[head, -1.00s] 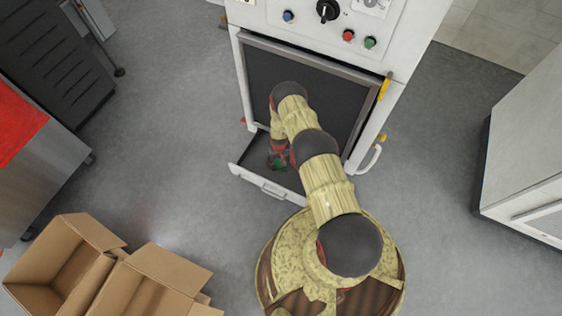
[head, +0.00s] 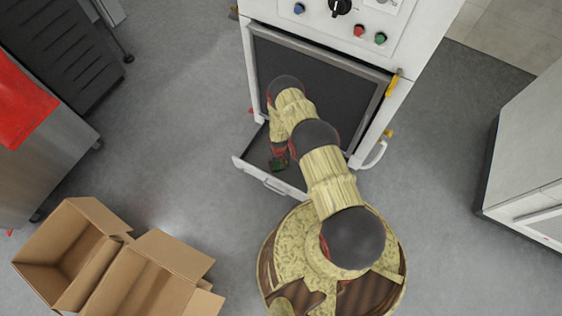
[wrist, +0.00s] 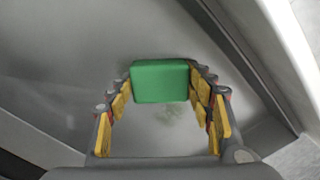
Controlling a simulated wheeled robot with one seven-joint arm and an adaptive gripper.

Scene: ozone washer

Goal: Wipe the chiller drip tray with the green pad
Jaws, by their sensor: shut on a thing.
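The green pad (wrist: 160,81) is held between the two yellow-padded fingers of my gripper (wrist: 162,92) in the wrist view. A small dark green bit of the pad (head: 274,165) shows below my gripper (head: 279,160) in the head view. The drip tray (head: 248,162) is pulled out at the foot of the white chiller (head: 375,130), and my gripper is down inside it. In the wrist view the tray floor (wrist: 60,60) is grey, with a faint greenish smudge (wrist: 170,113) just below the pad. I cannot tell whether the pad touches the floor.
The chiller's front holds a dark grille (head: 335,75) and a white side handle (head: 373,155). Open cardboard boxes (head: 150,275) stand at lower left. A steel cabinet with a red top (head: 20,100) is at left, a white cabinet (head: 525,160) at right.

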